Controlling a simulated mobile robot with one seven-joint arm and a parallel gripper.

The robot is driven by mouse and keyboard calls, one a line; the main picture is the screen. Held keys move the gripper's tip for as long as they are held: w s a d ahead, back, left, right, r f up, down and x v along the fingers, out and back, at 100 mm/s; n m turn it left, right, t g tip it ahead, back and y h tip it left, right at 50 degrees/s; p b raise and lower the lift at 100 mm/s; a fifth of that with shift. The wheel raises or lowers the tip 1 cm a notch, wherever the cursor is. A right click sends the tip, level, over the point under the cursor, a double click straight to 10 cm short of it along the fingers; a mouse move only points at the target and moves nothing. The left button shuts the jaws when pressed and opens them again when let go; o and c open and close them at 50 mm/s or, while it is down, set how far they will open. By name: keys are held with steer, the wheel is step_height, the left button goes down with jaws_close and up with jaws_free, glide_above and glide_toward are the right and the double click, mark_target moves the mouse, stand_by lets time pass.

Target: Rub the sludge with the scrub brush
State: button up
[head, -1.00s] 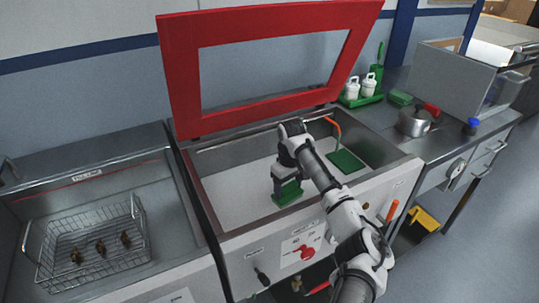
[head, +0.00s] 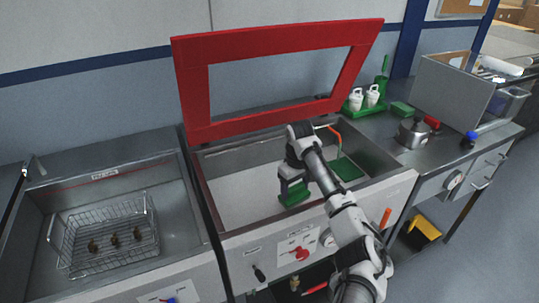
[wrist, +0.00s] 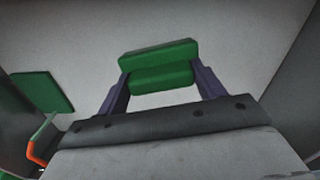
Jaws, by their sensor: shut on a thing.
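My gripper (head: 292,184) is shut on a green block-shaped scrub brush (head: 294,196) inside the open basin under the red frame. In the wrist view, the brush (wrist: 160,65) sits crosswise between the two dark purple fingers (wrist: 162,85), with the pale basin floor beyond it. The brush is low over the floor; I cannot tell whether it touches. I cannot make out any sludge on the visible floor; the part under the brush and arm is hidden.
A flat green plate with an orange handle (head: 346,168) lies in the basin's right side. The red frame lid (head: 200,105) stands raised behind. A wire basket with small brown parts (head: 72,250) sits in the left sink. A kettle (head: 412,134) and green pad (head: 402,109) stand on the right counter.

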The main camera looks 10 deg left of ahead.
steer(key=shift+r, duration=1.35)
